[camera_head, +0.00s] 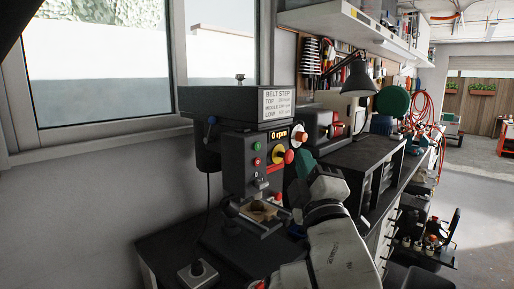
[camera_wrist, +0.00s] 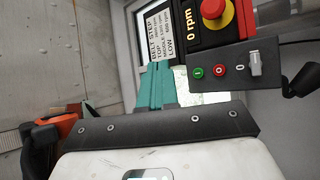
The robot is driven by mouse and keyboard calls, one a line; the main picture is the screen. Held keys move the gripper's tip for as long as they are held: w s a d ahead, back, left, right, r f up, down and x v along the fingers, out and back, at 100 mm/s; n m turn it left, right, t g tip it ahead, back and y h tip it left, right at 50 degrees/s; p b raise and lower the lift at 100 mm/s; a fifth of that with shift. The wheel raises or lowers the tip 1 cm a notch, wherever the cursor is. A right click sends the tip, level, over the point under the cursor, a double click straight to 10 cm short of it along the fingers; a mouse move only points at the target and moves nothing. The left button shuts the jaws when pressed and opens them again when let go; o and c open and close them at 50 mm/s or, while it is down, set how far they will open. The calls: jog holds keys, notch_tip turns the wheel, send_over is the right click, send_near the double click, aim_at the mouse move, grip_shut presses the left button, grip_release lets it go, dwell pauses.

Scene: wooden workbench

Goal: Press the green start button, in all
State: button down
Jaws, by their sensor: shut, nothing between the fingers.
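The green start button (camera_head: 256,147) is on the dark front panel of the drill press (camera_head: 232,178). It also shows in the wrist view (camera_wrist: 197,72), beside a red button (camera_wrist: 218,70). My gripper (camera_head: 302,160) is right of the panel in the head view, with its teal fingers shut and empty. In the wrist view the closed fingertips (camera_wrist: 160,67) point up the picture, a little left of the green button and apart from it in the picture. The depth gap cannot be told. The display (camera_head: 279,134) reads 0 rpm.
A yellow and red emergency stop (camera_wrist: 213,10) sits near the buttons, and a light toggle switch (camera_wrist: 255,64) is on the small panel. Red-knobbed handles (camera_head: 301,138) stick out by my gripper. A lamp (camera_head: 358,78) stands farther back on the bench.

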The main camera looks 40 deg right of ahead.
jog(key=w+b, duration=0.3)
jog(key=w, duration=0.5)
jog(key=shift+w+a, duration=0.1)
jog(key=shift+w, duration=0.15)
dwell(1.9)
jog(key=shift+w, duration=0.3)
jog(key=shift+w, duration=0.35)
dwell(0.6)
jog(key=shift+s, duration=0.1)
jog(key=shift+s+p, duration=0.4)
jog(key=shift+s, duration=0.3)
jog(key=s+p, duration=0.2)
jog(key=s, duration=0.3)
dwell(0.4)
